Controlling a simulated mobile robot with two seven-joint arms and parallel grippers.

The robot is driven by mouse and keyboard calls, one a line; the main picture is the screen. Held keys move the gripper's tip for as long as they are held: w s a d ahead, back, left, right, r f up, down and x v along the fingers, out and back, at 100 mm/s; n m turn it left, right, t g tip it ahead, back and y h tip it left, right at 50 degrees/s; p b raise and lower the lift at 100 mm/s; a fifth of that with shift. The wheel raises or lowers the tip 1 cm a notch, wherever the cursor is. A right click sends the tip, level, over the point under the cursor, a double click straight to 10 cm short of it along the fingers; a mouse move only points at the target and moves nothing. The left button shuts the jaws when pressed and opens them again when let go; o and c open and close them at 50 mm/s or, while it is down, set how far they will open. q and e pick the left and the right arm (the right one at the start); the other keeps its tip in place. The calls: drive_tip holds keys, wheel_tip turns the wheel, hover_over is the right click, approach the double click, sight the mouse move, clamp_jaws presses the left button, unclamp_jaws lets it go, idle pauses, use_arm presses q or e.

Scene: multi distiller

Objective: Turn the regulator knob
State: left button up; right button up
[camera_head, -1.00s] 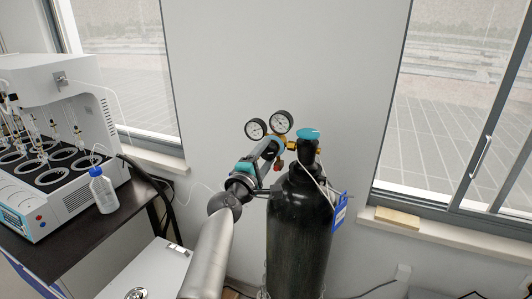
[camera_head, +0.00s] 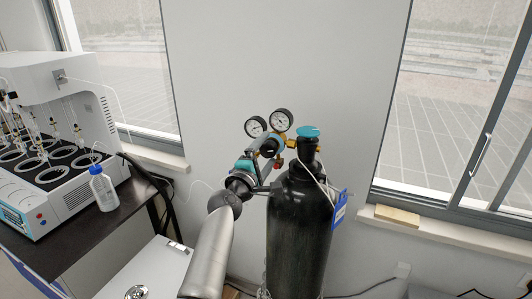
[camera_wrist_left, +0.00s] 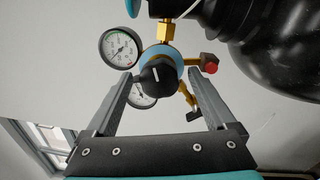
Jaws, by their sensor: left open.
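The regulator (camera_head: 283,152) sits beside the black gas cylinder's neck, with a light-blue body and brass fittings. Its black knob (camera_wrist_left: 156,78) with a white line faces the left wrist camera. My left gripper (camera_wrist_left: 160,73) is open, with one finger on each side of the knob. Small gaps seem to show between fingers and knob; contact is not clear. In the head view my left gripper (camera_head: 266,151) reaches up to the regulator from the left and largely hides the knob. My right gripper is in neither view.
Two round gauges (camera_head: 282,120) stand above the regulator. The black cylinder (camera_head: 298,235) with a teal valve top (camera_head: 308,132) is just right of my arm. A bench with a white distiller (camera_head: 60,150) and a bottle (camera_head: 103,190) is at left.

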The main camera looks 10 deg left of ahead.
use_arm(q)
drive_tip(key=shift+s+a+f, duration=0.1)
drive_tip(key=shift+s, duration=0.4)
drive_tip(key=r+v, duration=0.1)
drive_tip(key=v, duration=1.3)
drive_tip(key=shift+f, duration=0.5)
drive_tip(key=shift+s, duration=0.15)
